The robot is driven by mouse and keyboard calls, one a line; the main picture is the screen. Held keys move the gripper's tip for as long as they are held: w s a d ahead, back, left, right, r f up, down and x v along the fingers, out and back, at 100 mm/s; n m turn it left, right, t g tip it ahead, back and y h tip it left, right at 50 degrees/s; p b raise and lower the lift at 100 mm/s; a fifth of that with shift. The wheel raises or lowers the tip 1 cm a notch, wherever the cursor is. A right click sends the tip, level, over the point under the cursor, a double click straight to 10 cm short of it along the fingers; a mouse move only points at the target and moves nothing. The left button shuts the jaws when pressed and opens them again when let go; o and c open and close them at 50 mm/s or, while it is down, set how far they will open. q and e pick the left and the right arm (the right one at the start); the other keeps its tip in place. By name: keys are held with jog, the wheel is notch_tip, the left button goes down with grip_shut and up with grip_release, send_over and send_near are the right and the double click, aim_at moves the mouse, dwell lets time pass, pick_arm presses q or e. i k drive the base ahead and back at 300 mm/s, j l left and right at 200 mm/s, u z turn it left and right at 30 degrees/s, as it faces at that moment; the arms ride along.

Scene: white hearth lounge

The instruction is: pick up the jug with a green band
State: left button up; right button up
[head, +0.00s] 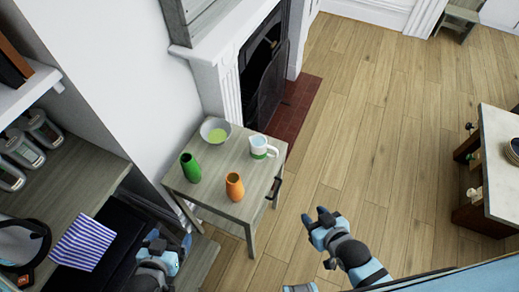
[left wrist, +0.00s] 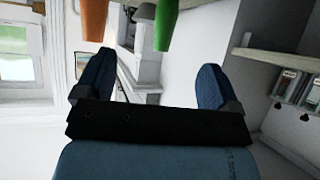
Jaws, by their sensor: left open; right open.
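The jug (head: 260,147) is white with a green band around its lower part. It stands upright at the right side of a small grey wooden table (head: 228,160) in the head view. My left gripper (head: 160,246) is low at the left, in front of the table and apart from the jug. In the left wrist view its two fingers (left wrist: 150,85) are spread with nothing between them. My right gripper (head: 316,218) is open and empty over the floor, to the right of the table's front. The jug cannot be made out in the left wrist view.
A green vase (head: 190,168) and an orange vase (head: 235,187) stand on the table in front of the jug. A grey bowl (head: 215,130) with something green inside is at the back. Shelves (head: 60,190) close in the left; open floor (head: 370,130) lies right.

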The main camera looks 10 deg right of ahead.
aim_at(264, 150)
jog(key=l, duration=0.95)
jog(key=i+l, duration=0.1)
jog(key=l, duration=0.8)
jog(key=l+u, duration=0.25)
jog(key=l, duration=0.8)
jog(key=u, duration=2.1)
